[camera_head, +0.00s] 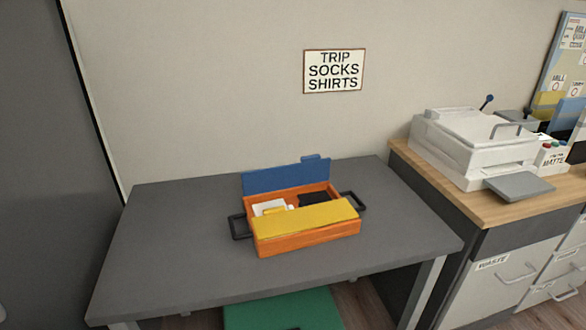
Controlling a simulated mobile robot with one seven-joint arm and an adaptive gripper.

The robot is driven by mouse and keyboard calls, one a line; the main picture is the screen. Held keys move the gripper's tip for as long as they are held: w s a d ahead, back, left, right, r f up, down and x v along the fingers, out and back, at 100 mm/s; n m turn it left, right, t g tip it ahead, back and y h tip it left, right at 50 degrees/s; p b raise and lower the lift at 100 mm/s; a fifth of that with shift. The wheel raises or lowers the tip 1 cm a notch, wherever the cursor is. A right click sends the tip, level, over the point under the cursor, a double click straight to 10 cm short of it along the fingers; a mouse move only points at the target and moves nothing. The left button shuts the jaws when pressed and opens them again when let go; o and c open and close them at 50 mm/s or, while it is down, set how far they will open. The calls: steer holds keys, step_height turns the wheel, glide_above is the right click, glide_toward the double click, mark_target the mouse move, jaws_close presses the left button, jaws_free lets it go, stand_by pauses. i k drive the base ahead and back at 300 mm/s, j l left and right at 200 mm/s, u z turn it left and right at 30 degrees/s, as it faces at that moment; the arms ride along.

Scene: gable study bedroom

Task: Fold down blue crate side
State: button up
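An orange crate (308,243) with black handles at its left and right ends stands on a grey table. Its blue side (285,178) stands upright along the back edge, with a small blue tab on top near its right end. A yellow panel (305,217) lies folded over the front part of the crate's opening. A white item (269,207) and a black item (313,199) show inside, with a small yellow piece beside the white one. The front of the interior is hidden under the yellow panel. My gripper is not in view.
The grey table (180,240) is clear around the crate. A wall sign (334,71) reads "TRIP SOCKS SHIRTS". A white printer (475,147) stands on a wood-topped cabinet (440,182) at right. A green object (283,310) is below the table's front edge.

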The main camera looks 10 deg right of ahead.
mark_target(311, 170)
steer(key=i+l, duration=0.1)
steer(key=l, duration=0.3)
steer(key=i+l, duration=0.1)
steer(key=l, duration=0.35)
steer(key=i+l, duration=0.1)
steer(key=l, duration=0.3)
steer(key=i, duration=0.4)
steer(key=u, duration=0.05)
